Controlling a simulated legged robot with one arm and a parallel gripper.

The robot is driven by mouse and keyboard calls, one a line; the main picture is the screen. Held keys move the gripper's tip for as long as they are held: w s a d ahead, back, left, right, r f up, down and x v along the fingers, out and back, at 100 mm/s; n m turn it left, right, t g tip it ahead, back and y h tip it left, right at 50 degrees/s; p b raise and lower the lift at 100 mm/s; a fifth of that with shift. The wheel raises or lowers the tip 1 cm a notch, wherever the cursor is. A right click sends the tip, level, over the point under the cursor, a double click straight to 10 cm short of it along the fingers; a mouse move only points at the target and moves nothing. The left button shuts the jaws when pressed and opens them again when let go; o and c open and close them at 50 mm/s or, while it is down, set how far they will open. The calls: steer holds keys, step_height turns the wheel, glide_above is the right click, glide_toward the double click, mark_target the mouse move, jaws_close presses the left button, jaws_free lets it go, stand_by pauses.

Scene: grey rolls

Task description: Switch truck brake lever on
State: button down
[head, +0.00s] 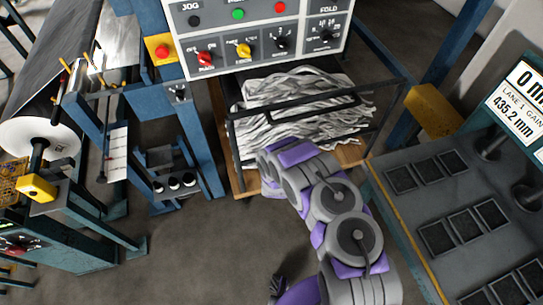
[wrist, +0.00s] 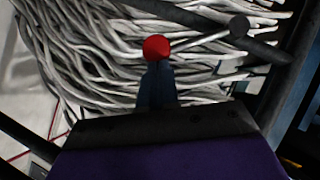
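The truck is a dark-framed cart on a wooden base (head: 240,180), loaded with grey strands. In the wrist view, a lever with a red ball knob (wrist: 156,47) has a thin metal rod running right to a dark round end (wrist: 238,27) by the dark frame bar. My gripper (wrist: 157,82) shows as a narrow dark shape just below the red knob. It looks close to the knob or touching it; I cannot tell which, nor whether the fingers are open. In the head view, my purple and grey arm reaches the cart's front, and the lever cannot be made out.
A control panel (head: 262,40) with knobs and buttons stands above and behind the cart. Blue machine posts (head: 192,120) stand to its left. A dark console (head: 440,220) with square pads is at the right. Grey floor (head: 190,240) is open in front of the cart.

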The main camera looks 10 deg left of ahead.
steer(key=shift+m+g+y, duration=0.4)
steer(key=shift+m+y, duration=0.1)
steer(key=w+d+f, duration=0.1)
steer(key=d+f+b, duration=0.1)
steer(key=d+f, duration=0.1)
steer(key=shift+w+f, duration=0.1)
steer(key=shift+w, duration=0.3)
steer(key=shift+d+f, duration=0.1)
steer(key=shift+d, duration=0.1)
